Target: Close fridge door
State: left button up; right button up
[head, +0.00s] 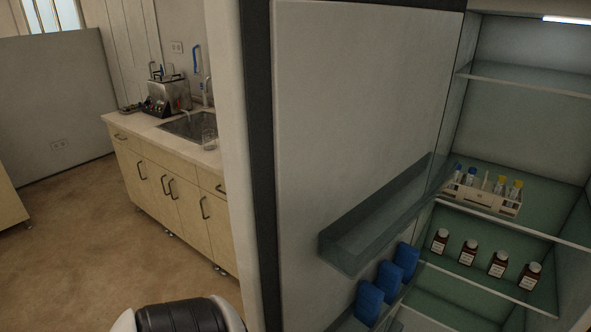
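The fridge door (350,90) stands open and fills the middle of the head view. Its inner side faces me, with a clear door shelf (375,215) and a lower one holding blue items (388,280). The fridge interior (525,125) is open at the right, with lit glass shelves. A white and black part of my own arm shows at the bottom left of centre, left of the door's outer edge. Neither gripper's fingers are visible.
A tube rack (485,195) and several brown bottles (468,252) stand on the fridge shelves. Beyond the door, a counter (165,150) with a sink (190,125) runs along the wall. The brown floor (85,240) at left is clear.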

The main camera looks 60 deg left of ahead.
aim_at(330, 113)
jog(key=k+j, duration=0.1)
jog(key=j, duration=0.75)
jog(key=k+j+z, duration=0.1)
jog(key=j, duration=0.3)
jog(key=k+j, duration=0.15)
jog(key=j, duration=0.25)
jog(key=k+j, duration=0.1)
jog(key=j, duration=0.3)
jog(key=k+j+z, duration=0.1)
jog(key=j, duration=0.35)
